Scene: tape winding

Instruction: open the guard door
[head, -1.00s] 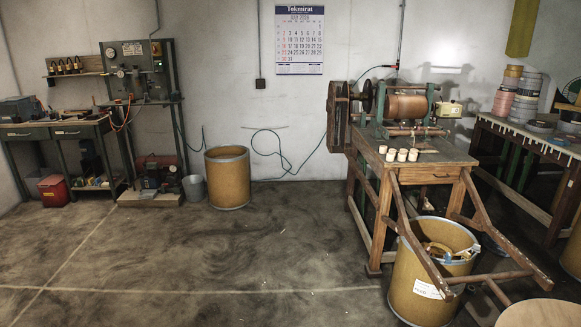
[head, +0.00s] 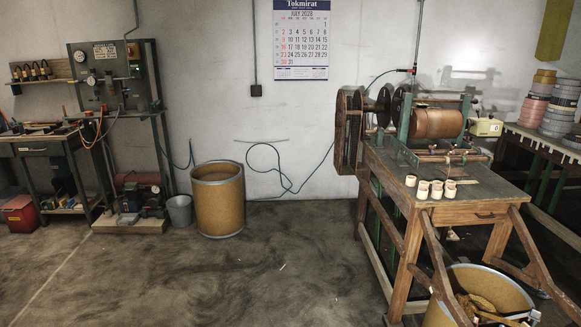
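The winding machine stands on a wooden bench (head: 455,209) at the right. It has a copper-coloured drum (head: 437,123) in a green frame (head: 404,128). Dark round discs (head: 384,106) sit at its left end. An upright brown wooden frame (head: 347,130) stands at the far left of the machine, beside the discs. I cannot tell which part is the guard door, or whether it is open or shut. Neither of my grippers is in view.
Several cream spools (head: 436,190) stand on the bench front. A drum bin (head: 510,290) stands below the bench's front, near sloping wooden bars (head: 440,270). Another drum bin (head: 218,200) and a grey bucket (head: 180,212) stand by the wall.

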